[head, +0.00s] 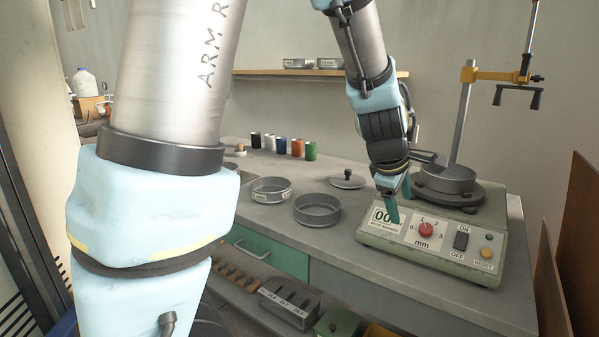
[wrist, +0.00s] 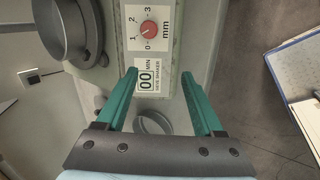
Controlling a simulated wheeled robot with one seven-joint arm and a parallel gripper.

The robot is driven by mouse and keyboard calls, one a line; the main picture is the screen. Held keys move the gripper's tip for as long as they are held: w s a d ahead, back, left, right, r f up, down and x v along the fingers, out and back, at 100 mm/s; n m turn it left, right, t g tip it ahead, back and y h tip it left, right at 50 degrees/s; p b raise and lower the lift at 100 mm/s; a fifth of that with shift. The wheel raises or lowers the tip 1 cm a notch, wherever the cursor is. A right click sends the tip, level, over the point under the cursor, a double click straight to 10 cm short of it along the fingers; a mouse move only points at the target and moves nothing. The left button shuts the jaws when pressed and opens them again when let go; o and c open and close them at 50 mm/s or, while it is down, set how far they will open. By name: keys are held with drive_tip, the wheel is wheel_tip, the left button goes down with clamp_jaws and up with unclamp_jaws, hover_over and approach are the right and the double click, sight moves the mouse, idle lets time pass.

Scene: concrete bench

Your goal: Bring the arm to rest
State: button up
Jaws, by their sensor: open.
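My gripper (head: 398,201) hangs in front of the left part of the sieve shaker (head: 440,262) in the head view. In the wrist view my gripper (wrist: 164,102) shows two green fingers spread apart with nothing between them. The shaker's red dial (wrist: 149,29) and its 00 MIN display (wrist: 147,79) lie beyond the fingertips. A dark sieve pan (head: 446,178) sits on top of the shaker, close to the right of my wrist. I cannot tell from these frames whether any part of my gripper touches the shaker.
Two round sieves (head: 271,189) (head: 317,208) and a lid (head: 347,180) lie on the bench left of the shaker. Several coloured cups (head: 297,147) stand behind. A stand with a yellow clamp (head: 494,76) rises at the right. The bench front is clear.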

drive_tip(key=s+a+f+m+g+y, duration=0.1)
drive_tip(key=a+m, duration=0.4)
drive_tip(key=a, duration=1.1)
drive_tip(key=s+a+f+m+g+y, duration=0.1)
drive_tip(key=s+a+f+m+y, duration=0.2)
drive_tip(key=a, duration=1.3)
drive_tip(key=shift+s+f+m+g+y+p, duration=0.3)
drive_tip(key=shift+f+m, duration=0.3)
drive_tip(key=shift+m, duration=0.6)
